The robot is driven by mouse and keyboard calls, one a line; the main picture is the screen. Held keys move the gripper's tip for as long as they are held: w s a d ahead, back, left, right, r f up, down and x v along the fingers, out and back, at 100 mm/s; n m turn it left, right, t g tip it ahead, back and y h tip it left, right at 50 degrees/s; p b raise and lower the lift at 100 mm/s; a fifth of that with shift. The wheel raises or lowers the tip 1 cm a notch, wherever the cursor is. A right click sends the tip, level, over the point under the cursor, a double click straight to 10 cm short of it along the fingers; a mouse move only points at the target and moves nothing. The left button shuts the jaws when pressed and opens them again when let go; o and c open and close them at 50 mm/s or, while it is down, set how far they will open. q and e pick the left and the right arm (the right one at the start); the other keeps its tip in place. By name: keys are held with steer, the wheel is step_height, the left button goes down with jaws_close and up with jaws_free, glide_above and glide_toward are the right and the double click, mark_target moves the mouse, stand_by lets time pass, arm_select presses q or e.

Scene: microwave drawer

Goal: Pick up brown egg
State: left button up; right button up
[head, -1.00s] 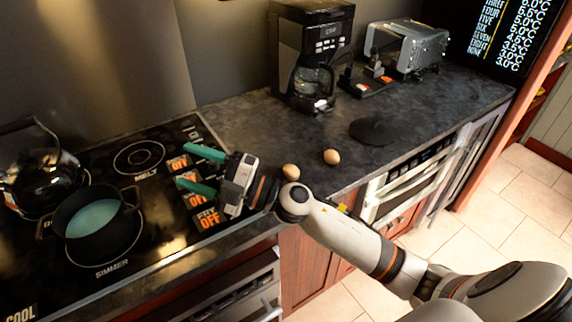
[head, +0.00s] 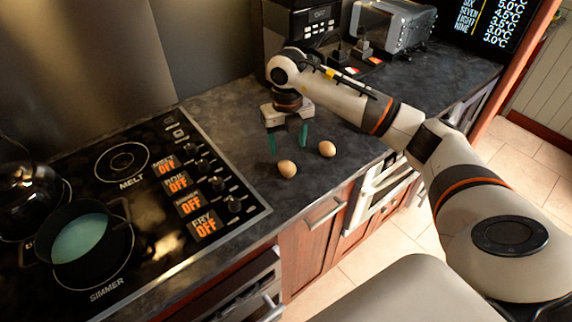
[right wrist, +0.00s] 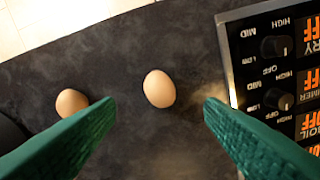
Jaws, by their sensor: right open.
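Two brown eggs lie on the dark counter in the head view, one nearer the stove (head: 287,168) and one to its right (head: 327,149). My right gripper (head: 288,146) points down with its green fingers apart and empty, just behind the egg nearer the stove. In the right wrist view that egg (right wrist: 159,88) lies between the open fingers, ahead of their tips. The other egg (right wrist: 71,102) is partly covered by the left-hand finger there. My left gripper is in neither view.
The stove (head: 120,200) with a pot (head: 80,240) and a kettle (head: 30,195) is at the left. A coffee maker (head: 310,22) and a toaster oven (head: 392,25) stand at the back. The counter's front edge is close to the eggs.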

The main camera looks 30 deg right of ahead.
mark_target(288, 165)
step_height(288, 165, down, 4)
steer(key=shift+r+p, duration=0.25)
steer(key=shift+p, duration=0.15)
steer(key=shift+s+f+p, duration=0.1)
steer(key=shift+f+p, duration=0.35)
steer(key=shift+f, duration=0.1)
step_height(288, 165, down, 4)
steer(key=shift+s+r+p, duration=0.15)
steer(key=shift+r+p, duration=0.05)
steer(key=shift+p, duration=0.55)
steer(key=shift+f, duration=0.4)
steer(key=shift+c, duration=0.5)
steer(key=c, duration=0.6)
